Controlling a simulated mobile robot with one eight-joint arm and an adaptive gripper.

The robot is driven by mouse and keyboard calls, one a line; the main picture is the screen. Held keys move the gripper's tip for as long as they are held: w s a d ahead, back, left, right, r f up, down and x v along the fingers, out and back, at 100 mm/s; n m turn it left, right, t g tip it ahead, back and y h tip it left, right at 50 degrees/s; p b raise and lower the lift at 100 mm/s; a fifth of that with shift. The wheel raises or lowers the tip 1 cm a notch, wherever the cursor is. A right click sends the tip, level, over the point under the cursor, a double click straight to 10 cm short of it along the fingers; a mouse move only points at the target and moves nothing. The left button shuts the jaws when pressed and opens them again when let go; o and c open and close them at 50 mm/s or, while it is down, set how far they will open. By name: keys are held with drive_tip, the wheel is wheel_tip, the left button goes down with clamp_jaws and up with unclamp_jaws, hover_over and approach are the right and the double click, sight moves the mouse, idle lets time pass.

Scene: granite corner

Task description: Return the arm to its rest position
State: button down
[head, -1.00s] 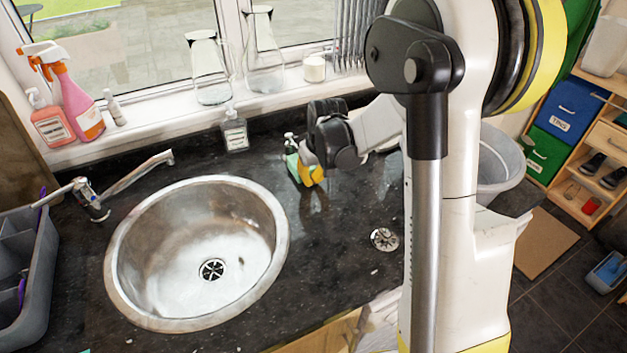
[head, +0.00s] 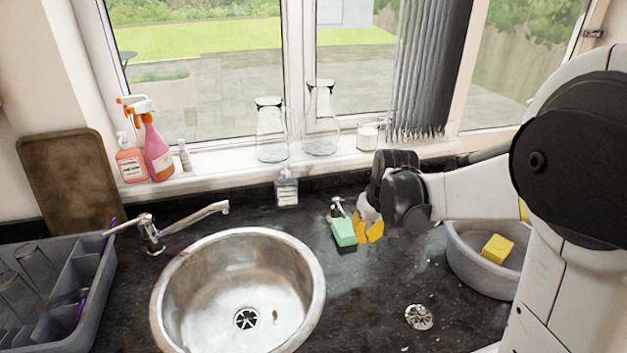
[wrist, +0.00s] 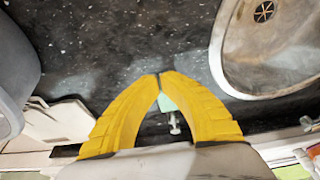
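My gripper (head: 369,236) hangs low over the dark counter, between the round sink and the grey tub. In the wrist view its two yellow fingers (wrist: 159,76) come together at the tips, with nothing visible clamped between them. A small green object (head: 343,232) stands just left of the fingers in the head view. Part of it shows through the gap behind the fingertips in the wrist view (wrist: 166,103). Whether it touches the fingers I cannot tell. My arm reaches in from the right, with its elbow large at the right edge.
The steel sink (head: 316,290) is left of my gripper. The grey tub (head: 462,262) at right holds a yellow sponge (head: 497,248). A soap bottle (head: 287,188) stands behind the sink, and glass carafes (head: 321,120) line the sill. A dish rack (head: 75,285) is far left.

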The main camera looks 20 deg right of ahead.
drive_tip(key=s+a+r+t, duration=0.1)
drive_tip(key=s+a+r, duration=0.1)
drive_tip(key=s, duration=0.4)
drive_tip(key=s+a+r+t+b, duration=0.1)
drive_tip(key=s+a+r, duration=0.2)
drive_tip(key=s+a, duration=0.2)
drive_tip(key=s+a+r+t, duration=0.1)
drive_tip(key=s+a+r, duration=0.1)
drive_tip(key=s, duration=0.6)
drive_tip(key=shift+a+r+t, duration=0.2)
drive_tip(key=shift+a+t, duration=0.2)
drive_tip(key=shift+a, duration=0.45)
